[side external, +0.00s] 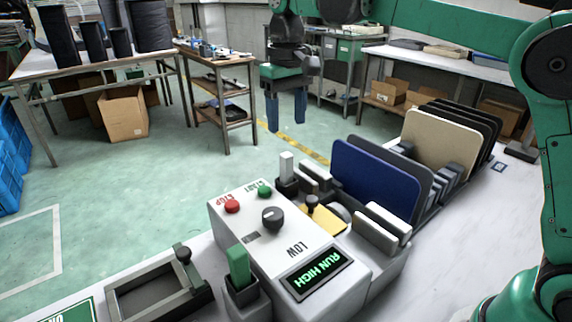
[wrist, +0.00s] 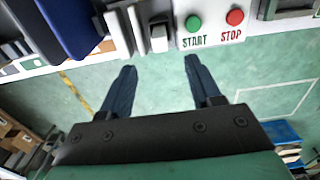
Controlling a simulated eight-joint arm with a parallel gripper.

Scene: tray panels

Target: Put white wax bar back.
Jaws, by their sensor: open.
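A small white bar (side external: 287,165) stands upright in a dark holder behind the control box, and it also shows in the wrist view (wrist: 158,38) beside the START button. It looks like the white wax bar. My gripper (side external: 287,122) is open and empty, pointing down above and behind this bar in the side external view. In the wrist view my open fingers (wrist: 160,68) point towards the bar, with a gap between. A green bar (side external: 238,263) stands in a grey holder (side external: 241,294) at the front of the box.
The control box (side external: 262,225) has buttons, a knob and a display reading RUN HIGH. To its right, a rack holds upright panels, including a blue panel (side external: 372,180) and a beige panel (side external: 438,142). A grey frame with a lever (side external: 160,290) lies at the left.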

